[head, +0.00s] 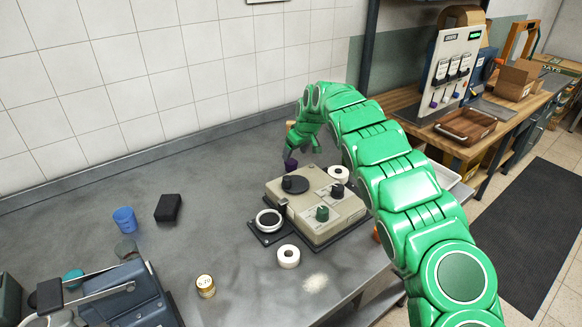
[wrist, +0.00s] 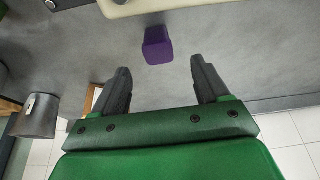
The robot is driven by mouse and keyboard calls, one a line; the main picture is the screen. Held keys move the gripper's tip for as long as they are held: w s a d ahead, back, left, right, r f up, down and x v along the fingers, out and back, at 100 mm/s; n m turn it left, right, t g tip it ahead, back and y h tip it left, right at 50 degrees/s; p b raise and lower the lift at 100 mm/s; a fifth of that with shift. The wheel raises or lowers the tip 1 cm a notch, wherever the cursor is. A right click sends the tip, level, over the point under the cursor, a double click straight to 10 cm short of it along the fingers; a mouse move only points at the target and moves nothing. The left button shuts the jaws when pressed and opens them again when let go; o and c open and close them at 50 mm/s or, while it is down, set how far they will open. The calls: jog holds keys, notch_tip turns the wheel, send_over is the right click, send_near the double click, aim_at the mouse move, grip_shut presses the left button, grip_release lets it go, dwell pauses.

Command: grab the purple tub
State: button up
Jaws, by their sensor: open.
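The purple tub (wrist: 157,45) shows in the wrist view, near the top middle, beyond my fingertips and roughly between their lines. It stands on the grey counter beside the edge of a beige machine. In the head view a small part of the purple tub (head: 291,164) shows just under my gripper (head: 292,150), behind the machine; the rest is hidden. In the wrist view my gripper (wrist: 162,70) is open, with two dark fingers apart and nothing between them. The fingers do not appear to touch the tub.
The beige machine (head: 328,219) with knobs stands close in front of the tub. A blue cup (head: 125,219) and a black block (head: 168,208) stand left. A grey container (wrist: 36,116) is at left in the wrist view.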

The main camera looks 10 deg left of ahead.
aim_at(291, 162)
jog(key=shift+x, duration=3.95)
jog(key=shift+w, duration=0.1)
jog(key=c, duration=1.1)
